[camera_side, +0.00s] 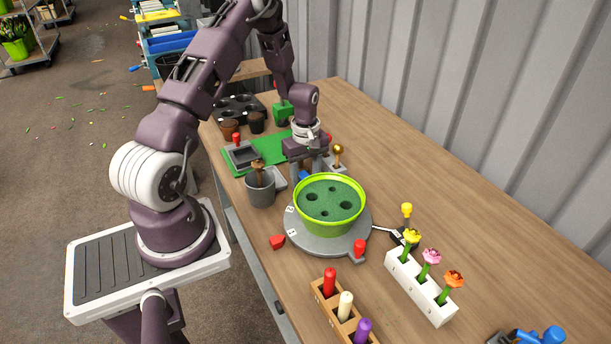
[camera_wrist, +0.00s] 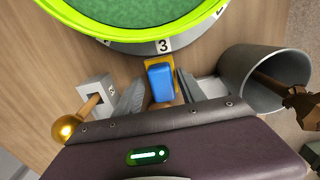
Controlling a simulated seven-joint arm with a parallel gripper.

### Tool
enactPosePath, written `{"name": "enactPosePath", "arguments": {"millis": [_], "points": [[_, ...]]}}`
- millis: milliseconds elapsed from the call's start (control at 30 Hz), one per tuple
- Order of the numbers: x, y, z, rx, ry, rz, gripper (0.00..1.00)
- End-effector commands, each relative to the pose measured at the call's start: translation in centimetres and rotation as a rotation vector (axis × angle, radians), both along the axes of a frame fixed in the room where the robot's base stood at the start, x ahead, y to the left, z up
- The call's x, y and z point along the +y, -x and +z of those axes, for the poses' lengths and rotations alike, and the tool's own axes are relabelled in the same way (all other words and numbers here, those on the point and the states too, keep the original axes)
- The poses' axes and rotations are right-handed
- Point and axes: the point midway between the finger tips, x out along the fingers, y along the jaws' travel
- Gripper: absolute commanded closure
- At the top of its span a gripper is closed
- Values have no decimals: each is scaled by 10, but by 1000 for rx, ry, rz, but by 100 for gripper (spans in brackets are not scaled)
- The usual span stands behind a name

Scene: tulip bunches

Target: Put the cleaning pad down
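The cleaning pad, a blue block on a yellow base, shows in the wrist view (camera_wrist: 161,80) between my gripper's two grey fingers (camera_wrist: 162,92). It lies beside the grey turntable. In the side view only a small blue part of it (camera_side: 305,175) shows under my gripper (camera_side: 308,168), which points down low over the bench, left of and behind the green bowl. The fingers stand close on both sides of the pad. I cannot tell whether they press on it or whether its underside touches the bench.
The lime-rimmed bowl of green foam (camera_side: 331,207) stands on the turntable (camera_side: 302,238). A grey cup (camera_side: 260,191) with a brown-headed tool is close on the left. A gold-knobbed tool in a white block (camera_side: 338,158) stands close behind. Open bench lies at the far right.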

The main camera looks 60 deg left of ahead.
Motion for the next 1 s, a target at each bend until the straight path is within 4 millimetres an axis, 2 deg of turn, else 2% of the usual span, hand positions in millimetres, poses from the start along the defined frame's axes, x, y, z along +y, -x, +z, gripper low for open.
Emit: {"name": "enactPosePath", "arguments": {"millis": [367, 467, 800, 1000], "points": [[0, 0, 5, 1, 0, 0, 50], [1, 0, 21, -1, -2, 1, 50], [0, 0, 104, -2, -3, 0, 50], [-4, -1, 130, -7, -4, -21, 50]]}}
